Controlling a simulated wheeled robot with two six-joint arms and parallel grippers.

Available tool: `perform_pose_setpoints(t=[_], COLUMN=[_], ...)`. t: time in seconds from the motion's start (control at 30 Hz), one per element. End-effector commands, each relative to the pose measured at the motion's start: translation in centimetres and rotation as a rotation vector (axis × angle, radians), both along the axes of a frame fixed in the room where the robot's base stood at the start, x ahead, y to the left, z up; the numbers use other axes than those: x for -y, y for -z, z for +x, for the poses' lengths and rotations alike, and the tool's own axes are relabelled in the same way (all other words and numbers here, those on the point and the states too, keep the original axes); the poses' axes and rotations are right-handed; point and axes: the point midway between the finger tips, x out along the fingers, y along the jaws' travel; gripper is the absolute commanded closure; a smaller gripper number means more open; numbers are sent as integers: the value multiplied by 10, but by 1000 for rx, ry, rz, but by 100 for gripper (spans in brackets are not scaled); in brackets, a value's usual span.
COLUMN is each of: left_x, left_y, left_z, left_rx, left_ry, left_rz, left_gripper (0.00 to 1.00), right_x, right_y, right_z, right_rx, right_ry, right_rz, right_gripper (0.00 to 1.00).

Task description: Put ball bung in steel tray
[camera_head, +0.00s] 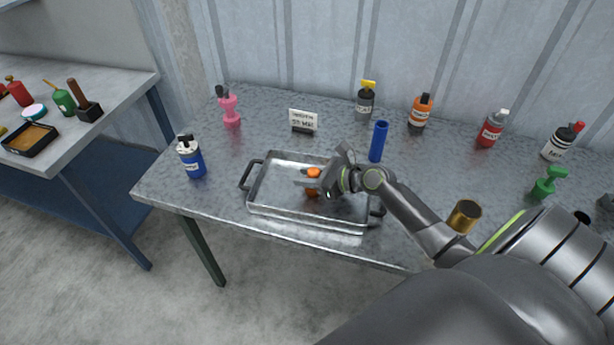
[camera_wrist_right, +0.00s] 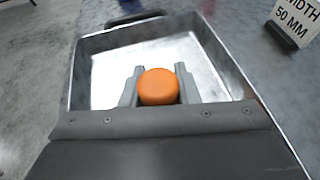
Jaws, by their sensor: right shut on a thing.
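The steel tray (camera_head: 275,205) is a shiny open rectangular pan with two end handles, near the front of the grey table; its walls also show in the right wrist view (camera_wrist_right: 215,50). An orange round-topped piece, which looks like the ball bung (camera_wrist_right: 158,87), sits between the fingers of my right gripper (camera_wrist_right: 158,92). In the head view the bung (camera_head: 313,173) and the right gripper (camera_head: 312,182) are over the inside of the tray. The right gripper is shut on the bung. I cannot tell whether the bung touches the tray floor. My left gripper is not in view.
A blue cylinder (camera_head: 378,141) stands behind the tray and a brass cylinder (camera_head: 464,217) to its right. A small sign (camera_head: 302,121), a blue bottle (camera_head: 191,157) and several bottles along the back surround it. A second table (camera_head: 110,85) is at left.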

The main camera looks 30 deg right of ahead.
Motion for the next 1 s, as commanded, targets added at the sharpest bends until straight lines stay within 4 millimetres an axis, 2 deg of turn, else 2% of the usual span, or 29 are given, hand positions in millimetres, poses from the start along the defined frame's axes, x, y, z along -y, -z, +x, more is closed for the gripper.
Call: perform_pose_setpoints(t=[0.2,0.23,0.4,0.73,0.87,1.0], left_x=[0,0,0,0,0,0], left_y=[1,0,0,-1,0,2], left_z=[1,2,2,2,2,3], left_rx=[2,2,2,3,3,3], left_ry=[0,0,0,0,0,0], left_rz=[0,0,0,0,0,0], left_gripper=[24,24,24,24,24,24], right_x=[0,0,0,0,9,22], right_y=[3,3,2,-2,-6,-15], right_z=[0,0,0,0,-13,-35], right_rx=[0,0,0,0,-1,-2], right_ry=[0,0,0,-1,1,0], right_rz=[1,0,0,-2,-5,-8], right_gripper=[95,69,50,50,50,50])
